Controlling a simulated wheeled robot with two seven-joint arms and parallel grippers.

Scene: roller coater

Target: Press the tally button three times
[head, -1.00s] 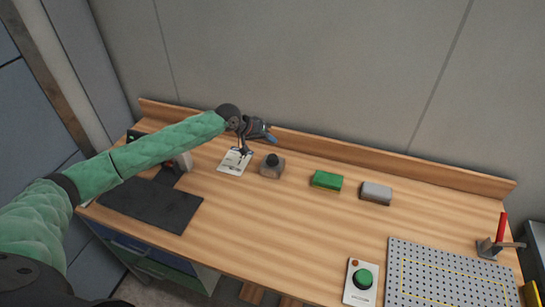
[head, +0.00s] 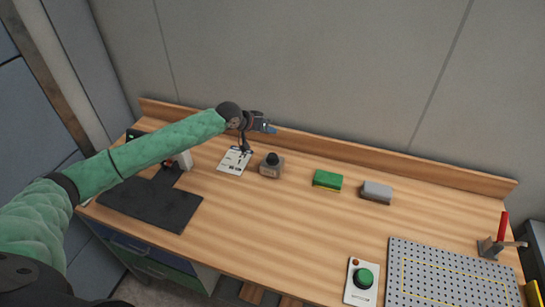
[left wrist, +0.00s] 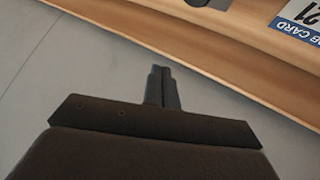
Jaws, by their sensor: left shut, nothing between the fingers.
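A round green push button (head: 363,279) sits on a white plate (head: 352,296) at the front right of the bench. The plate also has a small reddish-brown spot, and its label is too small to read. My left gripper (head: 268,128) is near the back edge, far to the left of the green button and not touching it. In the left wrist view its fingers (left wrist: 163,87) are closed together with nothing between them. Wall and wooden edge show behind them; the button is not in that view. My right gripper is not in view.
A squat block with a dark knob (head: 271,165) and a card (head: 232,163) lie near the left gripper. A green sponge (head: 328,180), grey block (head: 376,192) and perforated panel (head: 455,279) are farther right. A dark mat (head: 150,204) lies left. The bench middle is clear.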

